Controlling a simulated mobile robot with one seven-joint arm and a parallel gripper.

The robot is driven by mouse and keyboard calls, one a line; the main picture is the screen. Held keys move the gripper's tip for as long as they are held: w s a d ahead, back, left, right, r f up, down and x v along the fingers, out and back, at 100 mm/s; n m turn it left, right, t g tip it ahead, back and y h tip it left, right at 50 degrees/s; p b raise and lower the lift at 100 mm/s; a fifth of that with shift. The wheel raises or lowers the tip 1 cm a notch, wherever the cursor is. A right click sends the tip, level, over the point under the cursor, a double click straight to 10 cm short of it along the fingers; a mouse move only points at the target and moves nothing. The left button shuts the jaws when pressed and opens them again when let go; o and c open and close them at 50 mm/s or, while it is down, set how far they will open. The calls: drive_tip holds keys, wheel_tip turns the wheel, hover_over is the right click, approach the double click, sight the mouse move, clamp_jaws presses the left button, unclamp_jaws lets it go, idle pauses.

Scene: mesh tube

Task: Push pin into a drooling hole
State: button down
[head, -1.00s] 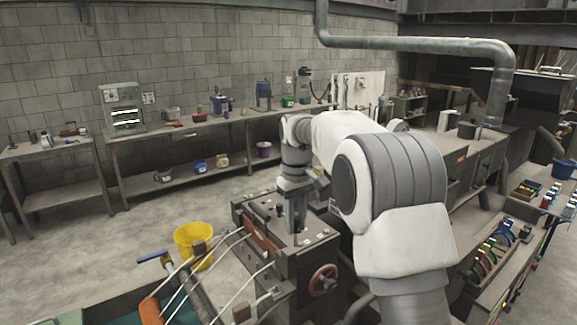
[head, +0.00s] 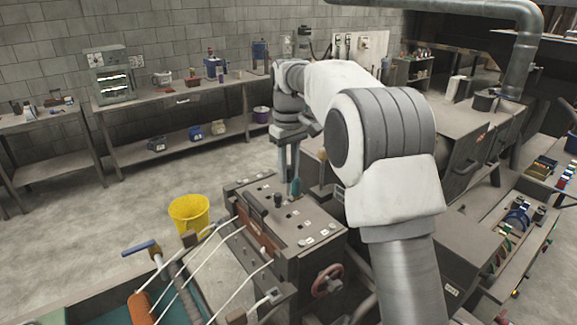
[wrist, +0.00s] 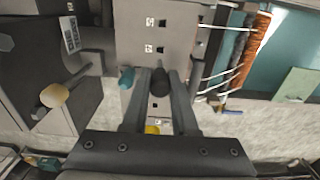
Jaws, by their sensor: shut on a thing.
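The machine's grey top panel (head: 300,222) has several small square holes with white labels. It also shows in the wrist view (wrist: 178,22). My gripper (wrist: 160,78) points down over it. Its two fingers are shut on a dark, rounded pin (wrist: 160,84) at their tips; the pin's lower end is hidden. A teal pin (wrist: 126,77) is just outside the left finger, and in the head view it shows near the fingertips (head: 295,187). A dark knob (head: 278,201) stands on the panel. I cannot tell which hole is meant.
A lever with a tan knob (wrist: 54,95) stands beside the panel. A red handwheel (head: 328,280) is on the machine's front. White cables (head: 190,262) run at its left. A yellow bucket (head: 189,213) stands on the floor. Workbenches (head: 170,103) line the wall.

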drive_tip(key=shift+f, duration=3.05)
drive_tip(key=shift+s, duration=0.1)
drive_tip(key=shift+f+b, duration=1.4)
drive_tip(key=shift+f, duration=1)
idle(1.1)
drive_tip(key=c, duration=0.6)
unclamp_jaws()
drive_tip(key=shift+r, duration=0.1)
